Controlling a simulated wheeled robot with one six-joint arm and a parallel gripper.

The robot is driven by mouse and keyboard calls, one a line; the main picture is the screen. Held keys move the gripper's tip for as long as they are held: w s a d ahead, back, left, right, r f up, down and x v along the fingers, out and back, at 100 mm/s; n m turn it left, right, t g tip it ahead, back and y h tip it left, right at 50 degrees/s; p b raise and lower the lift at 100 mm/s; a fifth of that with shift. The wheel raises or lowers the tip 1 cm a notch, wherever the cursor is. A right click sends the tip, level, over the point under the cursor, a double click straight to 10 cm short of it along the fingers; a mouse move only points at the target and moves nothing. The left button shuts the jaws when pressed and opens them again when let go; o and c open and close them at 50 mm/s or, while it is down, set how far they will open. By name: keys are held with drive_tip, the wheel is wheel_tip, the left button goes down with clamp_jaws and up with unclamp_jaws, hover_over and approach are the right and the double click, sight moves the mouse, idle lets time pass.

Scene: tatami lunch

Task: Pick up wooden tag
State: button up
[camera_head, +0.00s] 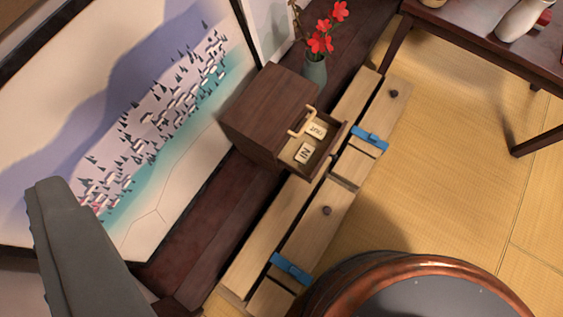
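Two small pale wooden tags lie in an open drawer (330,148) of a dark wooden box. The upper tag (316,131) carries dark lettering that looks like "OUT". The lower tag (304,153) carries lettering that looks like "IN". They lie close together, and both show their lettered faces. A pale curved handle (302,121) crosses the drawer opening beside the upper tag.
The dark box (262,112) stands by a painted screen (150,110). A vase (315,74) with red flowers stands behind it. Pale planks (318,218) with blue bands lie in front. A round copper-rimmed object (345,290) fills the lower right. Tatami (450,150) is clear.

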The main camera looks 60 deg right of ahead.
drive_tip(key=w+d+f+m+g, duration=0.3)
drive_tip(key=d+f+m, duration=0.4)
drive_tip(key=d+f, duration=0.5)
drive_tip(key=w+d+f+m+g, duration=0.3)
drive_tip(key=d+f+m, duration=0.45)
drive_tip(key=f, duration=0.75)
drive_tip(key=s+d+f+m+g+y, duration=0.1)
drive_tip(key=s+d+f+m, duration=0.35)
drive_tip(key=f, duration=0.55)
drive_tip(key=s+d+f+m+g, duration=0.1)
drive_tip(key=s+d+f+m, duration=0.35)
drive_tip(key=f, duration=0.55)
drive_tip(key=s+d+f+m+g+y, duration=0.1)
drive_tip(key=s+d+f+m, duration=0.2)
drive_tip(key=d+f+m, duration=0.5)
drive_tip(key=n, duration=0.2)
approach(306, 153)
drive_tip(key=f, duration=0.3)
drive_tip(key=shift+w+a, duration=0.2)
drive_tip(key=shift+a, duration=0.15)
drive_tip(key=shift+w+d+x, duration=0.1)
drive_tip(key=shift+w+x, duration=0.1)
drive_tip(key=shift+x, duration=1.15)
drive_tip(key=shift+w+d+x, duration=0.15)
drive_tip(key=shift+x, duration=1.2)
drive_tip(key=shift+r, duration=0.2)
drive_tip(key=c, duration=1.1)
drive_tip(key=shift+o, duration=0.2)
